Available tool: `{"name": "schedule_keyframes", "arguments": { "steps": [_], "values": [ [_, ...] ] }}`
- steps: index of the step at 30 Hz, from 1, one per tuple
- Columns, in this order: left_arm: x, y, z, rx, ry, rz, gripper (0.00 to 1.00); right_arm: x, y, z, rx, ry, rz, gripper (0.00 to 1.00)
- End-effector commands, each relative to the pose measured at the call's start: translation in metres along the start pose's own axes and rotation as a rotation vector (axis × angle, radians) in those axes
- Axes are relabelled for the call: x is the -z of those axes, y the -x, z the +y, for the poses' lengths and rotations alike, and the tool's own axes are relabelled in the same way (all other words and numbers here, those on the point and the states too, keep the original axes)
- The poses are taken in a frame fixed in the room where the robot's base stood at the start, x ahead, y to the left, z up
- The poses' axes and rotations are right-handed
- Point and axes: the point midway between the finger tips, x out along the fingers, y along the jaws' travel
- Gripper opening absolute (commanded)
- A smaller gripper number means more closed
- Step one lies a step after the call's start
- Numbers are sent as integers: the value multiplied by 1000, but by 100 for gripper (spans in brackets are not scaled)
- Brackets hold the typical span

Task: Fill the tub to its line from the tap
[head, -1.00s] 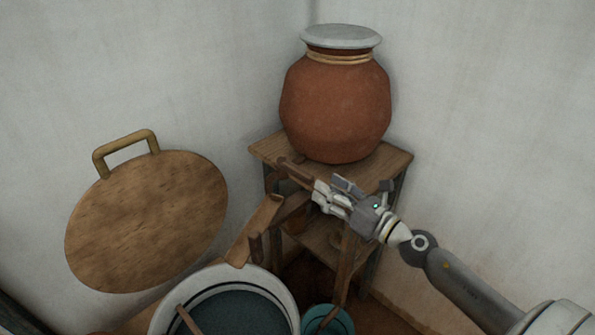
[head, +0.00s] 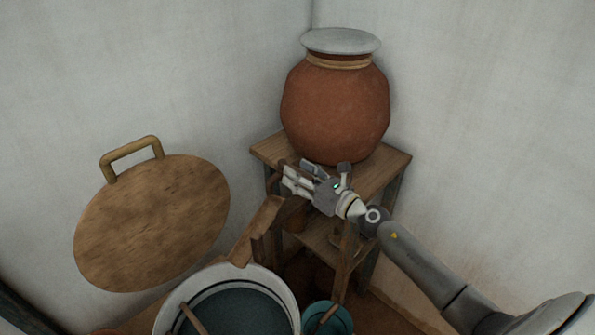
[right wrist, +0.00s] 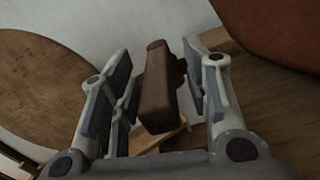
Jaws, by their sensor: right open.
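The tub (head: 283,281) stands at the bottom of the head view, cut off by the frame edge. It holds dark water (head: 240,310), and a dark line runs round its pale inner wall above the water. The tap appears to be the brown wooden piece (right wrist: 160,88) below the clay pot (head: 335,110); in the head view my gripper mostly covers it. My right gripper (head: 288,178) is open, its fingers on either side of this piece. In the right wrist view (right wrist: 158,95) gaps show beside it. My left gripper is out of view.
The lidded pot stands on a wooden stand (head: 395,162) in the corner. A wooden chute (head: 258,228) slopes down toward the tub. A teal bucket (head: 345,318) stands right of the tub. A round wooden lid (head: 155,225) with a handle leans on the left wall.

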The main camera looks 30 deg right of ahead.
Motion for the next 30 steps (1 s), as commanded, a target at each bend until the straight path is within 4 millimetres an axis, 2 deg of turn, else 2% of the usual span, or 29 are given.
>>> {"name": "schedule_keyframes", "arguments": {
  "steps": [4,13,23,30],
  "values": [
    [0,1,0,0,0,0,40,-1,-8,0,0,0,-1,43],
    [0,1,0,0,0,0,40,0,-9,0,0,0,0,43],
    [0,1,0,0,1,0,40,0,-8,0,0,0,0,1],
    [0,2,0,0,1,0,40,0,-9,0,0,0,-1,0]
  ]
}}
